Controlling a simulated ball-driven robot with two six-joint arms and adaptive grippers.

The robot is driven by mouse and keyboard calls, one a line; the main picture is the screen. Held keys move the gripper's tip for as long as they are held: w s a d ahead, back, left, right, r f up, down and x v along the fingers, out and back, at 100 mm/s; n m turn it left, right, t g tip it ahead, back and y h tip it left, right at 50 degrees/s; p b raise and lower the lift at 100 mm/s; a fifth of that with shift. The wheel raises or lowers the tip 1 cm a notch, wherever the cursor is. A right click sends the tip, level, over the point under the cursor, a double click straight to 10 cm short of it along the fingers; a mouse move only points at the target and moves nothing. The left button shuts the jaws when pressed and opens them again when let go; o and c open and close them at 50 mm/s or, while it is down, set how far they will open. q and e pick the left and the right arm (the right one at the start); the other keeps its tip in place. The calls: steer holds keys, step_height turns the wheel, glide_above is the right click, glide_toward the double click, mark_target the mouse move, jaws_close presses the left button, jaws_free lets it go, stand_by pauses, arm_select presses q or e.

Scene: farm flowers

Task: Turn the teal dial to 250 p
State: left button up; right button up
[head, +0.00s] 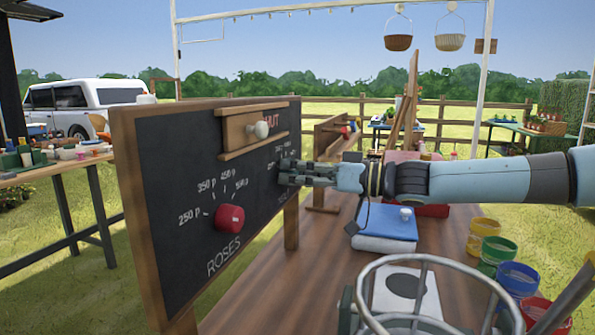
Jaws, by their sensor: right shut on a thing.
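A black chalkboard (170,190) in a wooden frame stands upright on the table. My right gripper (288,173) reaches from the right to the board's far right part, its fingers shut against the board face where a second dial sits. The fingers cover the teal dial, so its pointer and colour cannot be made out. Small white price marks show around the fingers, too small to read surely. My left gripper is not in view.
A wooden slider with a pale knob (262,130) is at the board's top. A round metal frame (430,262) is in front.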

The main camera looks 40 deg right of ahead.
steer(key=shift+n+p, duration=0.35)
steer(key=shift+n, duration=1.25)
steer(key=shift+f, duration=0.1)
steer(key=o, duration=1.2)
steer(key=shift+c, duration=0.2)
